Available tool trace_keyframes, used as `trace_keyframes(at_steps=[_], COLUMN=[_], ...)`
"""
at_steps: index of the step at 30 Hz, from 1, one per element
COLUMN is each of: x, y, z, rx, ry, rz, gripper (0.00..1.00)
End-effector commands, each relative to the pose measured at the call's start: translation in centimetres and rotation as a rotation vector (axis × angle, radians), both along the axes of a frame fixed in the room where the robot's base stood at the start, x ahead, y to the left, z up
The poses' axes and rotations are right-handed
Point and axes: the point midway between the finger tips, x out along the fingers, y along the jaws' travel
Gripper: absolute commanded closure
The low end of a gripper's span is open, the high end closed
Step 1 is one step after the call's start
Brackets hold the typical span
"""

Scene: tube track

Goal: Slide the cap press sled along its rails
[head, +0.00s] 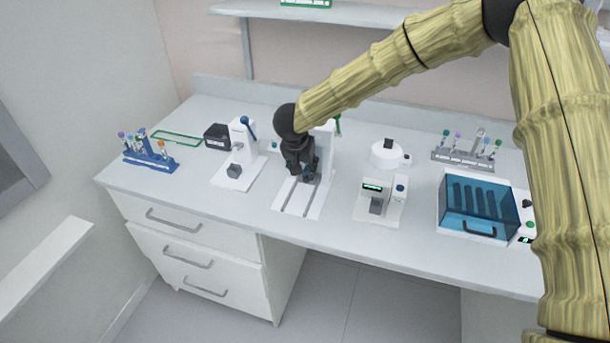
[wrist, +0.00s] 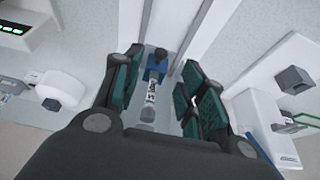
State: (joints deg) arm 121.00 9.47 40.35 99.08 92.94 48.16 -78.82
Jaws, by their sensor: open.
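The cap press (head: 325,142) is a white column at the middle of the bench, partly hidden behind my gripper. Its white base carries two dark rails (head: 296,198) running toward the bench front. The sled (wrist: 154,71) is a blue block with a dark knob (wrist: 161,54); a clear tube with a printed label (wrist: 150,98) lies in line with it. My gripper (head: 303,170) points down over the back part of the rails. It is open, with its green-padded fingers on either side of the sled in the wrist view. Contact cannot be told.
A white stand with a blue lever (head: 240,140) is to the left and a small display device (head: 380,198) to the right. A round white device (head: 386,153), a blue-lidded box (head: 478,207) and tube racks (head: 150,155) stand further out. The front ends of the rails are clear.

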Motion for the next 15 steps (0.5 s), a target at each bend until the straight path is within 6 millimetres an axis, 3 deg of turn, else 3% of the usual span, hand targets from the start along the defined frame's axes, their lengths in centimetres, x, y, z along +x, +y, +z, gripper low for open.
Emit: trace_keyframes(at_steps=[6, 15], x=[1.2, 2.3], y=[-0.3, -0.5], z=[-3.2, -5.8], rx=[-0.002, -0.001], ry=[0.003, 0.0], rz=[0.002, 0.004], gripper=[0.59, 0.59])
